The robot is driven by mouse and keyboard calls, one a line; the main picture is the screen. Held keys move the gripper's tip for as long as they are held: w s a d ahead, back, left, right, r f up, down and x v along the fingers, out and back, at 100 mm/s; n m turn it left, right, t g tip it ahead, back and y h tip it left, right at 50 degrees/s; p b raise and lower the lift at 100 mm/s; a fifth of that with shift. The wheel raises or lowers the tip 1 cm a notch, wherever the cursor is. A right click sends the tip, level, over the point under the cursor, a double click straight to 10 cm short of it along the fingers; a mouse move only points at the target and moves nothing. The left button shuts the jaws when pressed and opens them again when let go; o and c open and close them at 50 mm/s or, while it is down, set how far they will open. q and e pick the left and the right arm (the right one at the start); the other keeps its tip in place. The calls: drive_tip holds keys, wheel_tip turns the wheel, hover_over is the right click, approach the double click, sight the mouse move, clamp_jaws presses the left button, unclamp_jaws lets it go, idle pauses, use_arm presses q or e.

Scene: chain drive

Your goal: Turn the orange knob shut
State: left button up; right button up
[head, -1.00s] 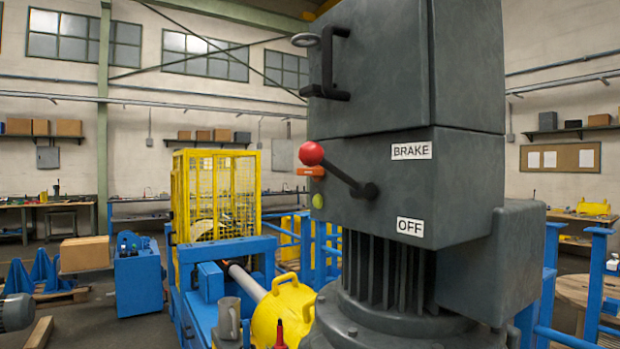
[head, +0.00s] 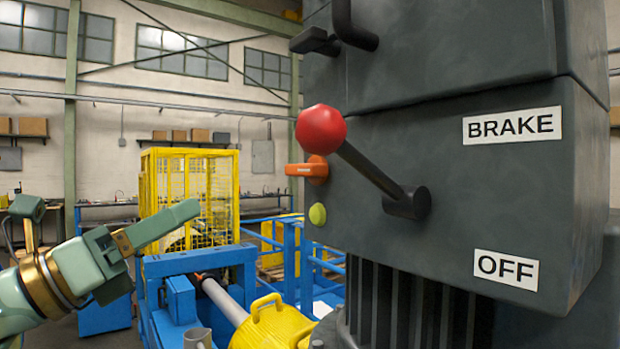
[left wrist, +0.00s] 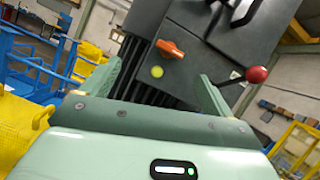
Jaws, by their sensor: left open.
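The orange knob (head: 306,170) sticks out from the left side of the grey drive housing (head: 450,215). It lies behind the red-balled lever and above a yellow-green button (head: 317,214). Its handle lies roughly level in the head view. My left gripper (head: 192,210) is at the lower left, apart from the knob and left of it. In the left wrist view the knob (left wrist: 170,48) shows between the two spread fingers, beyond their tips. The left gripper is open with nothing between its fingers. My right gripper is not in view.
A black handle (head: 335,30) is above. The yellow cage (head: 190,185) and blue frame (head: 200,258) stand behind.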

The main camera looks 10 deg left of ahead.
use_arm(q)
drive_tip(key=d+m+g+h, duration=0.1)
drive_tip(key=d+m, duration=0.1)
drive_tip(key=m+p, duration=0.2)
drive_tip(key=p, duration=0.4)
approach(296, 174)
drive_tip(key=x, duration=0.9)
drive_tip(key=shift+w+d+r, duration=0.2)
drive_tip(key=shift+w+d, duration=0.05)
drive_tip(key=c, duration=1)
